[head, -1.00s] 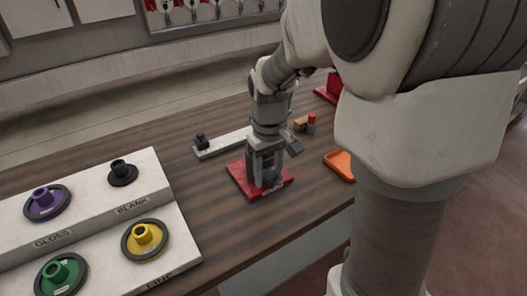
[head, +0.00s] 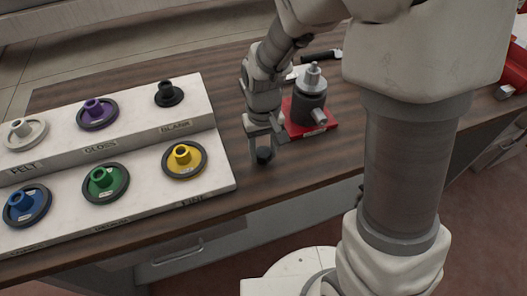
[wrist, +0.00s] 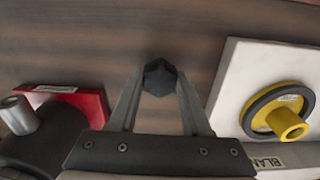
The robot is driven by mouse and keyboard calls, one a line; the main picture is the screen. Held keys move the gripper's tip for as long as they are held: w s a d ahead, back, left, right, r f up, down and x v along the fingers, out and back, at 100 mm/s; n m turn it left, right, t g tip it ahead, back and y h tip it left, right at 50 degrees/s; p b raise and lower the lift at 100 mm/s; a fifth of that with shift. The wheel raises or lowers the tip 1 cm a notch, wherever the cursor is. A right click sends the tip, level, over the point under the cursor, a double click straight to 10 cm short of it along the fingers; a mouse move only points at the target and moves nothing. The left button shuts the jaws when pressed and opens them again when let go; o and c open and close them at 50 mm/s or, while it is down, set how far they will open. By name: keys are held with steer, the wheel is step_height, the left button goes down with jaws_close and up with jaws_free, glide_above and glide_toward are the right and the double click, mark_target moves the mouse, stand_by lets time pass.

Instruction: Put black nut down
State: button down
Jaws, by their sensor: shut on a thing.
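The black nut (head: 264,155) is between the fingertips of my gripper (head: 264,147), which is shut on it. In the wrist view the nut (wrist: 160,77) shows as a dark faceted knob between the two grey fingers of my gripper (wrist: 160,88). My gripper points down over the wooden table (head: 240,192), between the white stepped rack and the red base. I cannot tell whether the nut touches the table.
The white rack (head: 226,176) on the left holds several coloured wheels, the yellow one (head: 184,160) nearest my gripper. A red base (head: 326,127) with a grey-black spindle unit (head: 309,101) stands close on the right. Bare wood lies in front of my gripper.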

steer(key=shift+f, duration=0.8)
steer(key=shift+f, duration=0.25)
steer(key=shift+c, duration=1.8)
jaws_free()
steer(key=shift+r, duration=0.1)
